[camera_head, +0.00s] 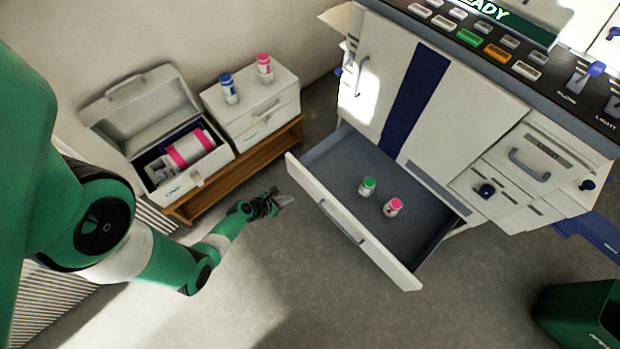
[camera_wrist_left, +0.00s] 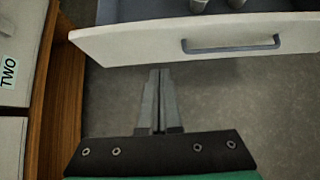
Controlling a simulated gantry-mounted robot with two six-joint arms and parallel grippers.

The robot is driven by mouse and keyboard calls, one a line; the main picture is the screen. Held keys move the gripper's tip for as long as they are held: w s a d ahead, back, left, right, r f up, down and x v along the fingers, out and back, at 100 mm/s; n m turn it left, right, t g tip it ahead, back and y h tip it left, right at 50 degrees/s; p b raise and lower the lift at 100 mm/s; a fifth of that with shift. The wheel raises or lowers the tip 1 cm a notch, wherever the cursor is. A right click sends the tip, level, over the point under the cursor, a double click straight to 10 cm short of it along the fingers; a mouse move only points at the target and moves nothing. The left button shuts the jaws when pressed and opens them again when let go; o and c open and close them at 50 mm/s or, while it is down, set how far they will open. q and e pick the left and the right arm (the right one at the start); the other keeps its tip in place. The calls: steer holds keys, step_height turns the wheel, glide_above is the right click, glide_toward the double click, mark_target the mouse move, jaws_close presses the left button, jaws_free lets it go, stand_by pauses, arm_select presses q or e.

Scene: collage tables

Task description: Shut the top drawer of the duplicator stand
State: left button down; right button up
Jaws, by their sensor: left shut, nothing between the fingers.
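The duplicator stand (camera_head: 433,92) is a white cabinet with a dark blue stripe, at the upper right in the head view. Its drawer (camera_head: 322,205) is pulled out, with a white front, a grey handle (camera_head: 341,222) and a grey inside. Two small bottles stand in it, one green-capped (camera_head: 367,187) and one pink-capped (camera_head: 392,207). My left gripper (camera_head: 282,199) is shut and empty, in front of the left part of the drawer front and apart from it. In the left wrist view the fingertips (camera_wrist_left: 160,72) point at the drawer front (camera_wrist_left: 140,42), left of the handle (camera_wrist_left: 232,46). My right gripper is not in view.
A low wooden bench (camera_head: 253,158) left of the drawer carries an open case (camera_head: 133,110) with a pink-and-white roll and a white box (camera_head: 273,116) with two bottles on top. A green bin (camera_head: 575,318) stands lower right. The floor before the drawer is clear.

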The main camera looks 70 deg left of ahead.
mark_target(316, 187)
arm_select(q)
steer(key=b+x, duration=0.2)
steer(key=x, duration=0.2)
steer(key=w+r+b+x, duration=0.1)
steer(key=b+x, duration=0.2)
steer(key=x, duration=0.1)
steer(key=b+x, duration=0.2)
steer(key=x, duration=0.2)
steer(key=shift+w+a+r+b, duration=0.2)
steer(key=shift+w+a+b, duration=0.1)
steer(key=shift+b, duration=0.1)
steer(key=shift+w+a+r, duration=0.1)
steer(key=shift+w+a, duration=0.1)
steer(key=shift+w, duration=0.25)
steer(key=shift+s, duration=0.1)
steer(key=shift+d, duration=0.15)
